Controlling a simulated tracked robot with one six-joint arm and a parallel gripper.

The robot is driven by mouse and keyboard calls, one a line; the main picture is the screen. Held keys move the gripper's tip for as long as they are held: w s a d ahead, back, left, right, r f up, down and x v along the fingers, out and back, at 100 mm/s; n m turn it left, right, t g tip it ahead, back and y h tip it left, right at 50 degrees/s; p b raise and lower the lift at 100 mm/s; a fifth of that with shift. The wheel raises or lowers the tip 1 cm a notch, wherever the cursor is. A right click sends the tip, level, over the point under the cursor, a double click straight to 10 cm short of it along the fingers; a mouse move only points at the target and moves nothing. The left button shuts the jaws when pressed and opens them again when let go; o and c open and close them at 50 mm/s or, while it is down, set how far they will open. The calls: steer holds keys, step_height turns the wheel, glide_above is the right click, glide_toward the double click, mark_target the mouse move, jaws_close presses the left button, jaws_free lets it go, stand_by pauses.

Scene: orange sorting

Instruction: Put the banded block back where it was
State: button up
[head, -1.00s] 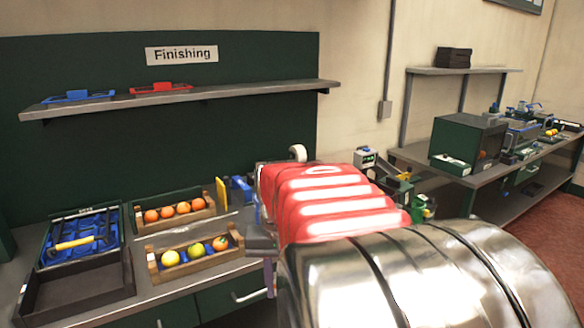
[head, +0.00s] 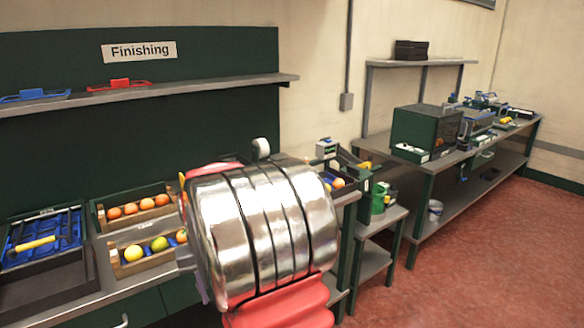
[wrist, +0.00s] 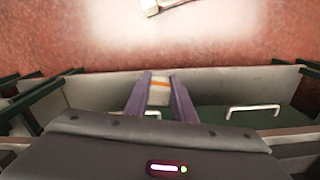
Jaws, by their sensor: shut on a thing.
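The banded block (wrist: 159,92), pale with an orange band, sits between the two purple fingers of my gripper (wrist: 160,80) in the wrist view. The gripper is shut on it. In the wrist view the block shows against the bench's drawer fronts and the red floor. In the head view my silver and red arm hides the block and most of the gripper.
The bench under the Finishing sign (head: 139,51) carries crates of oranges (head: 138,208), a crate of mixed fruit (head: 118,262) and a blue-lined tray (head: 15,258). A green bin (head: 378,199) stands on a low stand. Red floor (head: 470,230) is open at right.

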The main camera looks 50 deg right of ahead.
steer(key=w+a+f+n, duration=0.2)
steer(key=a+f, duration=0.8)
steer(key=w+a+f+n, duration=0.3)
steer(key=a+f, duration=0.7)
steer(key=shift+w+a+f, duration=0.2)
steer(key=shift+w+f, duration=0.05)
steer(key=shift+s, duration=0.1)
